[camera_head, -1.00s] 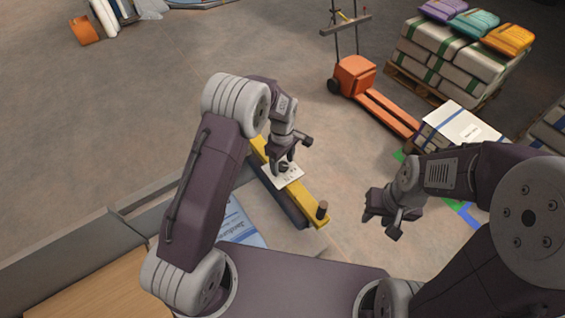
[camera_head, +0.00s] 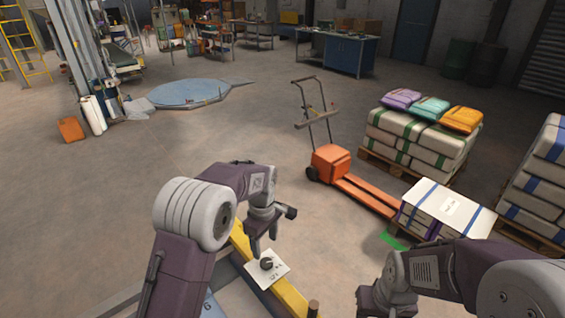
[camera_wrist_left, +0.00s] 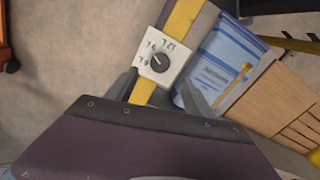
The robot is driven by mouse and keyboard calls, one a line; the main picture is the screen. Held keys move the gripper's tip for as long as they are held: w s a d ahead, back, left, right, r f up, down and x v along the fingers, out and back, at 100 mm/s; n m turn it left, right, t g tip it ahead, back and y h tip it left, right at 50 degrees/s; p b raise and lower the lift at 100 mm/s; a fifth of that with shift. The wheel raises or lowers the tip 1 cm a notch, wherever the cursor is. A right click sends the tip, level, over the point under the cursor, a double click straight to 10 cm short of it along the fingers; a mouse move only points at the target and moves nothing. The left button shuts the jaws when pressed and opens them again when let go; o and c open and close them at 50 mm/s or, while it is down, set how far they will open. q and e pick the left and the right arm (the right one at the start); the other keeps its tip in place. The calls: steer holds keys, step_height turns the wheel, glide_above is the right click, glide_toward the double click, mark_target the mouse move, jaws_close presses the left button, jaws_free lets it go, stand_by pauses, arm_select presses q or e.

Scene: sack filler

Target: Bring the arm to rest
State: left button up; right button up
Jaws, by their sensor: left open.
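My left gripper (camera_head: 262,236) is over a yellow beam that carries a white dial plate (camera_head: 267,270) with a dark knob. In the left wrist view the gripper (camera_wrist_left: 160,88) is open, its two fingers spread on either side below the dial plate (camera_wrist_left: 160,58). The dark knob (camera_wrist_left: 159,63) lies beyond the fingertips, with nothing between the fingers. My right gripper (camera_head: 385,300) is at the bottom of the head view, partly cut off, and its jaws are not clear.
An orange pallet truck (camera_head: 331,163) stands ahead. Pallets of sacks (camera_head: 415,140) stand at the right, one with a white-and-blue stack (camera_head: 447,208). A blue-and-white sack (camera_wrist_left: 225,62) lies beside the yellow beam (camera_wrist_left: 183,20).

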arm_select(q)
steer(key=s+a+r, duration=0.5)
steer(key=s+a, duration=0.1)
steer(key=s+a+f+m, duration=0.1)
steer(key=s+f+m, duration=0.1)
steer(key=s+m, duration=0.4)
steer(key=s+a+f+m+t, duration=0.1)
steer(key=s+f+m, duration=0.2)
steer(key=s+m, duration=0.2)
steer(key=shift+s+f+m, duration=0.3)
steer(key=shift+s+m, duration=0.1)
steer(key=shift+s, duration=0.5)
steer(key=shift+s, duration=0.15)
